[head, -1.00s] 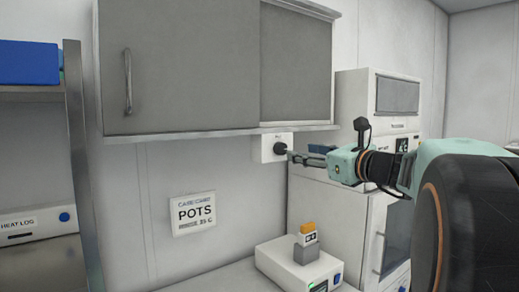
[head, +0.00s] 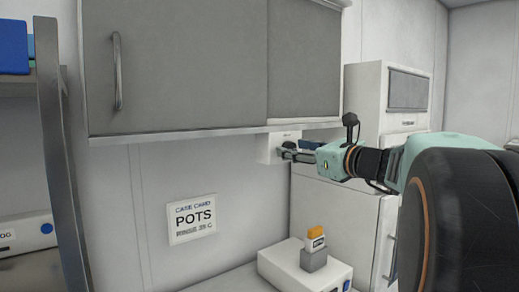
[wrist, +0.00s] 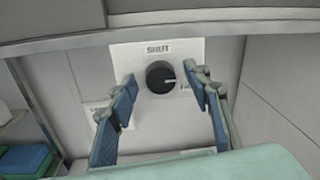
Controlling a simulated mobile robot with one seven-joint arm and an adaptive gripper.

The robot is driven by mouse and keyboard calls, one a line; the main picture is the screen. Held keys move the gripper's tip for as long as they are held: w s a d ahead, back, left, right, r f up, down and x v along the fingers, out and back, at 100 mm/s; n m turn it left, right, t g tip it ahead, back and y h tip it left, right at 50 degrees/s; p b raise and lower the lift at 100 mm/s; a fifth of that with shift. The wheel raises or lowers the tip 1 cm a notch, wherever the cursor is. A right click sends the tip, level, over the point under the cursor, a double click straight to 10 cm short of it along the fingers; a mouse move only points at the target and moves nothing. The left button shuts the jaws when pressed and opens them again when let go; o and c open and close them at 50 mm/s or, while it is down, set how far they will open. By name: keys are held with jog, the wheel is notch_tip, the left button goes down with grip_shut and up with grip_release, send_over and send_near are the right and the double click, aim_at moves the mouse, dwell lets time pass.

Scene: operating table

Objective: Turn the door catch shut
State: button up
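The door catch is a round black knob (wrist: 160,77) on a white plate (wrist: 146,53) below the wall cabinet. In the wrist view the plate reads "SHUT" above the knob, and the knob's pale mark points right, towards a partly hidden label. My gripper (wrist: 162,92) is open, with one finger on each side of the knob and gaps showing between. I cannot tell how far the fingertips are from the plate. In the head view my gripper (head: 300,151) reaches left to the white plate (head: 268,147), and its fingers mostly hide the knob.
The grey cabinet (head: 180,70) with a vertical handle hangs just above the plate. A white device (head: 290,266) with an orange-topped block sits on the counter below. A tall white unit (head: 335,215) stands behind my arm.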

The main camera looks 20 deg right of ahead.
jog(key=c, duration=1.1)
jog(key=shift+c, duration=0.2)
jog(key=shift+f+b, duration=0.1)
jog(key=shift+b, duration=0.3)
jog(key=shift+f+n+y+b, duration=0.1)
jog(key=shift+n+y+b, duration=0.25)
jog(key=shift+n+b, duration=4.35)
jog(key=shift+f+n+y+b, duration=0.1)
jog(key=shift+n+y+b, duration=0.25)
jog(key=shift+n+b, duration=4.35)
